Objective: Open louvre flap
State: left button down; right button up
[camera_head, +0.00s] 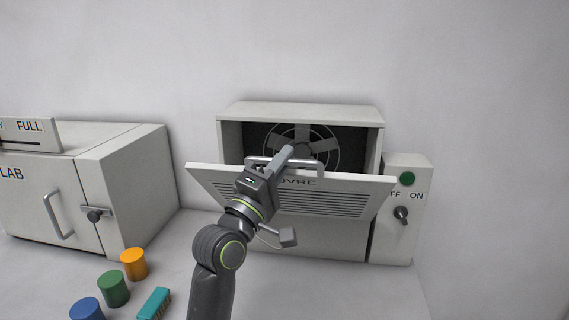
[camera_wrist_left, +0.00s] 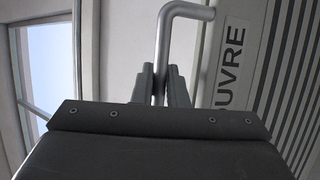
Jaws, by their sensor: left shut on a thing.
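The louvre flap (camera_head: 345,199) is a pale slatted panel on the front of a box housing. It is tilted outward at the top, with a gap above it that shows a dark fan inside. A metal bar handle (camera_head: 318,165) runs along its upper part. My left gripper (camera_head: 287,158) is shut on the handle and hides part of it and some of the lettering. In the left wrist view the fingers (camera_wrist_left: 161,85) close around the handle bar (camera_wrist_left: 176,25), beside the flap's lettering and slats (camera_wrist_left: 262,60). My right gripper is not in view.
The fan housing (camera_head: 300,111) stands against the wall. A control box (camera_head: 404,235) with a green button and a knob is at its right. A cabinet (camera_head: 128,190) with a handle is at left. Orange (camera_head: 134,264), green (camera_head: 113,289) and blue (camera_head: 87,309) cylinders and a teal brush (camera_head: 155,303) lie front left.

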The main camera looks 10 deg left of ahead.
pick_arm(q)
jog(key=shift+s+f, duration=0.15)
jog(key=shift+s, duration=0.05)
dwell(0.3)
jog(key=c, duration=1.5)
grip_release()
jog(key=shift+o, duration=0.2)
